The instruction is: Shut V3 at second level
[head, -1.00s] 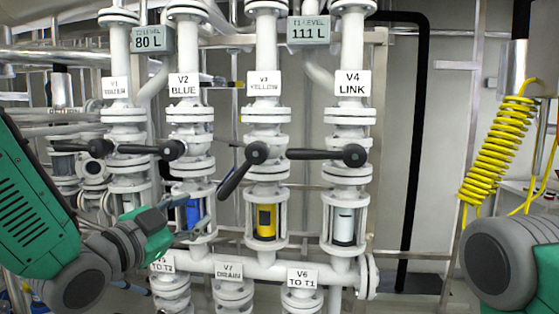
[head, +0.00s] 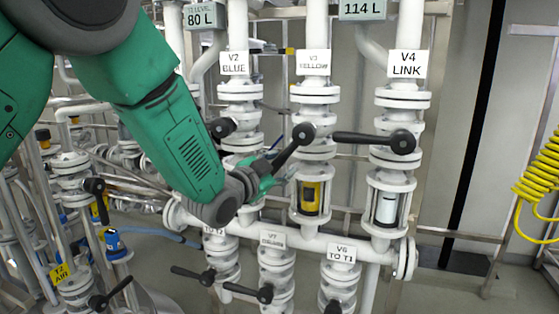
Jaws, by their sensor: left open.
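The V3 YELLOW label (head: 313,62) hangs on the middle right pipe. Below it, the black V3 lever (head: 291,147) slants down and left from its round pivot. The V3 sight glass (head: 311,197) beneath holds a yellow part. My left gripper (head: 272,174) is open, at the lower end of the V3 lever, left of the sight glass. Whether its fingers touch or straddle the lever I cannot tell. My left arm covers the V1 pipe and part of the V2 pipe. My right gripper is out of view.
The V4 lever (head: 375,139) lies level and points left, close to the V3 pivot. The V2 lever (head: 222,128) is partly behind my arm. The T1 level display (head: 362,9) reads 114 L; the T2 display (head: 204,16) reads 80 L. A yellow coiled hose (head: 538,180) hangs at right.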

